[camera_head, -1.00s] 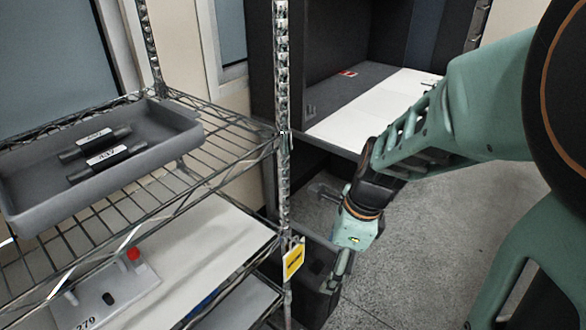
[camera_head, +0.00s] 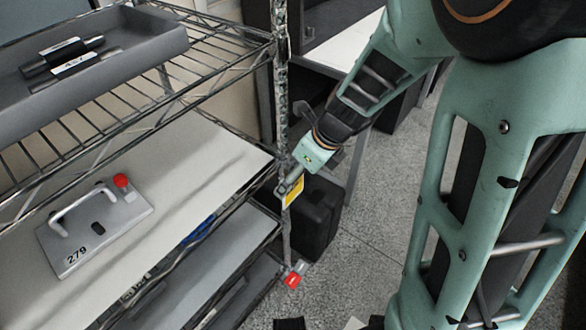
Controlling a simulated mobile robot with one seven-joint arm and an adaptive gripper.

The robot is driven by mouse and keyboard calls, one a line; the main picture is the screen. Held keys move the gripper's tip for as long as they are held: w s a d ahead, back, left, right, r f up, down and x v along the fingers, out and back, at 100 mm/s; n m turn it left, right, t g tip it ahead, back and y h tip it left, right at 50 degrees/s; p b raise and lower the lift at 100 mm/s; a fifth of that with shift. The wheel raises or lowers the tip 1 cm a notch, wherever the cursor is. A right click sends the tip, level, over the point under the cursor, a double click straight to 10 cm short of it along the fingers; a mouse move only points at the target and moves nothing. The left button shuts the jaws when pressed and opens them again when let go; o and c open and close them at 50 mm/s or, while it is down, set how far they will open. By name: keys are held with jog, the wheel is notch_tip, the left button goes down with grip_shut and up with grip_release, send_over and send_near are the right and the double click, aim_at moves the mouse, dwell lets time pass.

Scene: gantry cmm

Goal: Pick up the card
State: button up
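The card (camera_head: 294,192) is yellow and white and hangs at the front corner post of the wire shelf, in the middle of the head view. My gripper (camera_head: 287,186) is at the card, with its fingers overlapping the card's upper left part and the post. The fingers are small and seen from behind, so I cannot tell whether they touch the card or how far apart they are. Part of the card is hidden behind my gripper.
The wire shelf post (camera_head: 281,100) stands right beside my gripper. A plate marked 279 (camera_head: 125,222) lies on the middle shelf. A grey tray (camera_head: 120,65) sits above. A red and white tag (camera_head: 294,274) is lower on the post. A black case (camera_head: 318,215) stands behind.

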aim_at(293, 199)
jog(key=b+x, duration=0.1)
jog(key=x, duration=0.2)
jog(key=shift+w+a+f, duration=0.1)
jog(key=shift+w+f, duration=0.1)
jog(key=shift+f, duration=0.05)
jog(key=shift+r, duration=0.1)
jog(key=c, duration=1.1)
jog(key=shift+r, duration=0.1)
jog(key=shift+r+p, duration=0.6)
jog(key=shift+r, duration=0.25)
jog(key=s+d, duration=0.8)
jog(key=d, duration=0.2)
jog(key=s+d+r, duration=0.1)
jog(key=s+d, duration=0.7)
jog(key=d, duration=0.3)
jog(key=shift+s+d+b, duration=0.2)
jog(key=shift+s+b, duration=0.1)
